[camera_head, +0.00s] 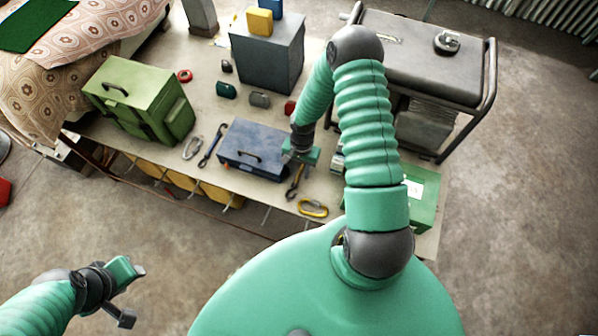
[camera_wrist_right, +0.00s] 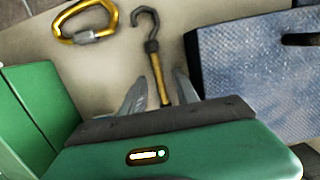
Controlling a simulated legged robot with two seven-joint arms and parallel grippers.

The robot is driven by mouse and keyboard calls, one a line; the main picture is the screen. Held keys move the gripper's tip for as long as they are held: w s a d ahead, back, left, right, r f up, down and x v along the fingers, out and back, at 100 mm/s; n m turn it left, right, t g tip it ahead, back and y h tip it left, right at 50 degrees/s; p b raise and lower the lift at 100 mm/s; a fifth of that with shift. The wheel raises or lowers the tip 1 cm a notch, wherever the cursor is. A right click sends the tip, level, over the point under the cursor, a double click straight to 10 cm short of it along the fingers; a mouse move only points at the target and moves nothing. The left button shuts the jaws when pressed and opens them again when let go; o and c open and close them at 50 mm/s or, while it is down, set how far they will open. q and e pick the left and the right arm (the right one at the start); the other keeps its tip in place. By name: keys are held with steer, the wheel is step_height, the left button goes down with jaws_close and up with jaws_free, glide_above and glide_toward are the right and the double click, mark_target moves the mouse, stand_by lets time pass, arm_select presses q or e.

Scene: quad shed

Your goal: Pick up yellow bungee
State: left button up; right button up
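The yellow bungee (camera_head: 294,184) lies on the table between a blue toolbox and a yellow carabiner. In the right wrist view the bungee (camera_wrist_right: 159,72) shows a dark metal hook at its far end and a short yellow cord running toward my gripper. My right gripper (camera_wrist_right: 161,80) is open, with a finger on each side of the cord and gaps visible; its near part is hidden by the gripper body. In the head view my right gripper (camera_head: 300,160) is low beside the toolbox. My left gripper (camera_head: 134,292) is open and empty, away from the table.
The blue toolbox (camera_head: 262,140) is close to my right gripper, and a green box (camera_head: 424,196) is on its other side. The yellow carabiner (camera_head: 313,208) lies near the table edge. A grey carabiner (camera_head: 192,148) and a blue-handled hook (camera_head: 213,146) lie farther left.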

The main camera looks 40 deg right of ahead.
jaws_close()
steer(key=shift+r, duration=0.1)
stand_by(0.5)
